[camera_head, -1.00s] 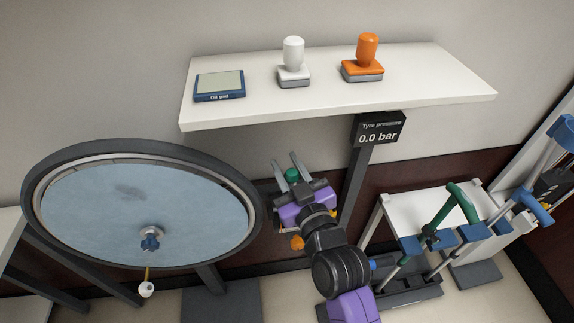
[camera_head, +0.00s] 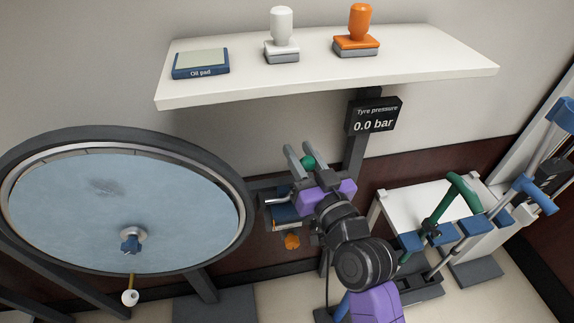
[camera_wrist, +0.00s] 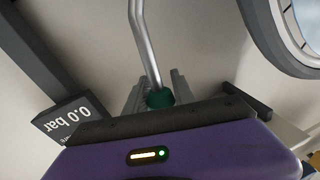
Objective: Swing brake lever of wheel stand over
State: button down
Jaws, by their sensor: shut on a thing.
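My gripper (camera_head: 302,155) is shut on a green knob (camera_head: 307,162), in front of the wall below the shelf. In the wrist view the green knob (camera_wrist: 160,98) sits between my two fingers (camera_wrist: 158,92), at the end of a bent silver rod (camera_wrist: 143,42). The rod runs up out of the picture, and I cannot see where it is fixed. The large wheel (camera_head: 125,205), with a pale blue disc and dark tyre, stands left of my gripper. A yellow stem with a white ball (camera_head: 130,297) hangs below its hub. Neither lever is labelled as the brake.
A white shelf (camera_head: 440,70) bears an oil pad (camera_head: 200,64), a white stamp (camera_head: 282,35) and an orange stamp (camera_head: 356,32). A tyre pressure display (camera_head: 374,115) reads 0.0 bar. A blue box (camera_head: 287,215) and orange knob (camera_head: 291,241) are below my gripper. Green-handled equipment (camera_head: 455,200) stands right.

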jog(key=shift+w+d+f+m+t+h+b, duration=0.2)
jog(key=shift+d+f+m+b, duration=0.25)
jog(key=shift+d+m+b, duration=0.35)
jog(key=shift+w+d+f+m+t+h+b, duration=0.2)
jog(key=shift+d+f+m+b, duration=0.3)
jog(key=shift+d+m+b, duration=0.35)
jog(key=shift+w+d+f+m+t+b, duration=0.1)
jog(key=shift+w+d+f+m+b, duration=0.3)
jog(key=shift+d+m+b, duration=0.4)
jog(key=shift+s+d, duration=0.1)
jog(key=c, duration=1.1)
grip_release()
jog(key=shift+o, duration=0.2)
jog(key=b+v, duration=0.1)
jog(key=v, duration=0.7)
